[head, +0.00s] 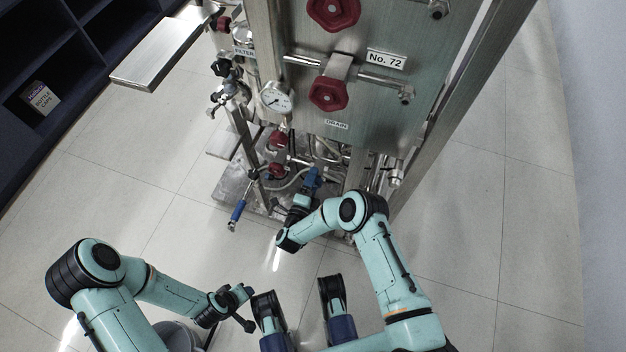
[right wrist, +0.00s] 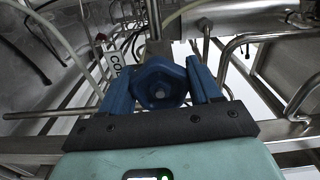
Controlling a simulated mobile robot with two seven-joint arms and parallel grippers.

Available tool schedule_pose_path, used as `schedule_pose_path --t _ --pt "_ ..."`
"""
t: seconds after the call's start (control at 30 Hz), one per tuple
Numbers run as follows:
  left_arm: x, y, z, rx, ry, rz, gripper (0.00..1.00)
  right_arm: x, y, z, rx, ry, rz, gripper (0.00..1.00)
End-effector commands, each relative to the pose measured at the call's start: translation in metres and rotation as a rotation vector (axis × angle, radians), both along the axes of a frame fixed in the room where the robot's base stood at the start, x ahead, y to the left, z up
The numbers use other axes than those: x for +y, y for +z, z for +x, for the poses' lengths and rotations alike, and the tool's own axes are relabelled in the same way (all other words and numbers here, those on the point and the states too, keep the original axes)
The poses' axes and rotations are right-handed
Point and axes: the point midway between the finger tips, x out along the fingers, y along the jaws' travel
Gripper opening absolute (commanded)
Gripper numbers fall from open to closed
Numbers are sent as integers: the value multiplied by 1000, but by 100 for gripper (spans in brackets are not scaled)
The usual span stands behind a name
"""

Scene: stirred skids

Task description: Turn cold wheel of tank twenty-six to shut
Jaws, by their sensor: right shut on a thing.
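A blue hand wheel (right wrist: 160,82) with a lobed rim and a pale centre sits between the two blue fingers of my right gripper (right wrist: 162,88) in the right wrist view. The fingers are shut on its sides. A white tag (right wrist: 115,65) beginning "CO" is beside it, partly hidden by the left finger. In the head view my right gripper (head: 312,182) reaches low into the skid's pipework, and the wheel is hard to make out there. My left gripper (head: 236,303) is low at the left, away from the skid; its finger state is unclear. No plate reading twenty-six shows.
The steel skid panel (head: 400,110) carries a "No. 72" plate (head: 386,60), red wheels (head: 328,93) and a "DRAIN" label (head: 336,124). A gauge (head: 275,99) and a blue-handled lever (head: 237,212) are left of it. Pipes crowd my right gripper. Tiled floor is clear at the right.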

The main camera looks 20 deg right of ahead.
Motion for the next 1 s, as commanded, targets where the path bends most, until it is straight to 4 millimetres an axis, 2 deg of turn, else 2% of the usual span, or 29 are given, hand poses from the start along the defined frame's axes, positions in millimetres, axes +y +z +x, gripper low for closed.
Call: schedule_pose_path --t 0.6,1.0 --pt "-3 3 -6 14 -6 -7 43 2 0 -1 -319 4 488 32" --pt "-2 2 -4 11 -5 -6 43 1 2 -2 -486 4 732 32"
